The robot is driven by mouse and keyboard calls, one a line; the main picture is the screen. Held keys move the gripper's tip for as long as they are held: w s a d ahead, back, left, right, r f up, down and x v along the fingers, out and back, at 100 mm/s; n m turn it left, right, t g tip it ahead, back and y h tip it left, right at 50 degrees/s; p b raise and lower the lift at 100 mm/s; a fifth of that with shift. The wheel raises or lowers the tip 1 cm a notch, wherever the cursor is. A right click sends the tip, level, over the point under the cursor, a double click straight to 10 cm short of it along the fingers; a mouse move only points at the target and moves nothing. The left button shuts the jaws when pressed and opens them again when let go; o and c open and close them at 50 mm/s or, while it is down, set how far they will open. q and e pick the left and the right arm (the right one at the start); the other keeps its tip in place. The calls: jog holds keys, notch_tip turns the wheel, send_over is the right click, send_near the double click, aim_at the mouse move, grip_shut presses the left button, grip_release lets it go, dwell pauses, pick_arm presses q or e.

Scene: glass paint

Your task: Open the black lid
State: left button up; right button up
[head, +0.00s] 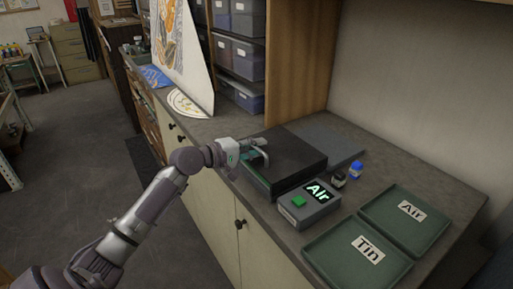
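The black lid (290,150) lies flat on top of a low box on the counter and looks closed. My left gripper (262,158) is at the lid's left edge, near its front left part. It seems to touch or nearly touch the edge, but I cannot tell which. Its fingers are small and dark against the lid, so I cannot tell whether they hold it. My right gripper is not in view.
A grey device (309,205) with a green button and an "Air" display stands in front of the box. Trays labelled "Air" (432,236) and "Tin" (335,268) lie at the right. A black bottle (339,180) and a blue bottle (356,169) stand beside the box.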

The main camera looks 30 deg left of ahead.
pick_arm(q)
grip_shut()
jog(key=shift+w+d+r, duration=0.15)
jog(key=shift+w+d, duration=0.05)
jog(key=shift+w, duration=0.3)
send_near(300, 140)
jog(key=w, duration=0.1)
jog(key=w+d+r, duration=0.1)
jog(key=w, duration=0.2)
jog(key=shift+d+r, duration=0.35)
jog(key=shift+r, duration=0.05)
jog(key=x, duration=0.3)
jog(key=r+x, duration=0.1)
jog(key=x, duration=0.1)
jog(key=shift+w+d+f, duration=0.1)
jog(key=shift+w, duration=0.15)
jog(key=shift+w+d+b, duration=0.2)
jog(key=shift+w+b, duration=0.1)
jog(key=shift+w, duration=0.15)
jog(key=shift+s, duration=0.1)
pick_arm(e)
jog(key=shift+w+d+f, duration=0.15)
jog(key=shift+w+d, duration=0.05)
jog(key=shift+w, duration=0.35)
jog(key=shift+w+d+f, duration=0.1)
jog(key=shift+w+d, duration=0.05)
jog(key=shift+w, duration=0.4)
